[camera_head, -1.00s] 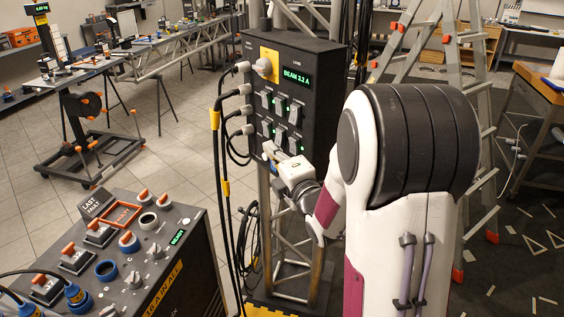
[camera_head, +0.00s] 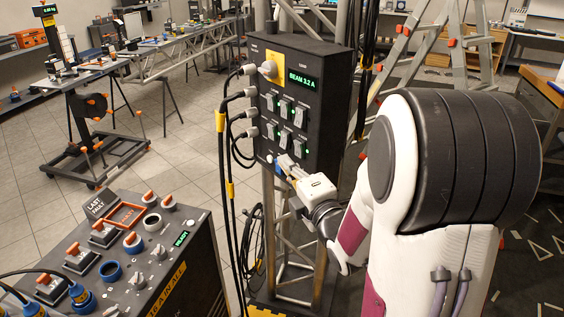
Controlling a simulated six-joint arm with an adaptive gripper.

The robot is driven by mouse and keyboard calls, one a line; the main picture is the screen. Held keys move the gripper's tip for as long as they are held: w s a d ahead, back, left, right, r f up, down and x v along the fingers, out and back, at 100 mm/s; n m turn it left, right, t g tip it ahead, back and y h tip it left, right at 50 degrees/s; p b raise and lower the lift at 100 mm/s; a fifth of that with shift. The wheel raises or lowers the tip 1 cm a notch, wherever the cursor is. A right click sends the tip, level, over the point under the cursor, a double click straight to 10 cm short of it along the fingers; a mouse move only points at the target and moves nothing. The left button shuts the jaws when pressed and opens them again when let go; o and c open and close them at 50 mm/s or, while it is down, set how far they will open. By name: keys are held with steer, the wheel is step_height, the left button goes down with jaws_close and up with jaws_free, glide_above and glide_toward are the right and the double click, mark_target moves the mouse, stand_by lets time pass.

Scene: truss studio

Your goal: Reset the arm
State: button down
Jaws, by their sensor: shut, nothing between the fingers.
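My gripper (camera_head: 282,163) is shut and empty. It is near the lower edge of the black power box (camera_head: 336,72), below its lower row of switches (camera_head: 291,140). I cannot tell whether the fingertips touch the box. My arm reaches in from the right, its large white and black link filling much of the right side. The box shows a green display reading BEAM 3.2 A (camera_head: 303,79) and a round knob on a yellow plate (camera_head: 268,69).
Cables (camera_head: 222,150) hang left of the box, which is on a metal truss. A control console (camera_head: 110,262) with switches and knobs stands at lower left. A ladder (camera_head: 478,60) stands behind my arm. Tiled floor (camera_head: 40,160) is open at left.

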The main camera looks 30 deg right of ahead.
stand_by(0.3)
steer(key=s+d+f+m+g+h, duration=0.1)
steer(key=s+d+f+m+g, duration=0.1)
steer(key=f+m+g, duration=0.3)
steer(key=s+d+f+m+g+h, duration=0.1)
steer(key=d+f+m, duration=0.1)
steer(key=f, duration=0.4)
steer(key=s+a+f+m+g, duration=0.1)
steer(key=s+f+m+g, duration=0.3)
steer(key=s+m, duration=0.25)
steer(key=s+a+r+m+g+y, duration=0.1)
steer(key=s+a+r, duration=0.2)
steer(key=s+a, duration=0.3)
steer(key=s+a+r+m+g+y, duration=0.1)
steer(key=s+a+r+m, duration=0.1)
steer(key=s+a+r, duration=0.2)
steer(key=s+a+r+m+y, duration=0.1)
steer(key=s+a+r, duration=0.3)
steer(key=s+a, duration=0.5)
steer(key=shift+s+r+m+g, duration=0.25)
steer(key=shift+s+m+g, duration=0.15)
steer(key=shift+m, duration=0.15)
steer(key=shift+w+f, duration=0.1)
stand_by(1.3)
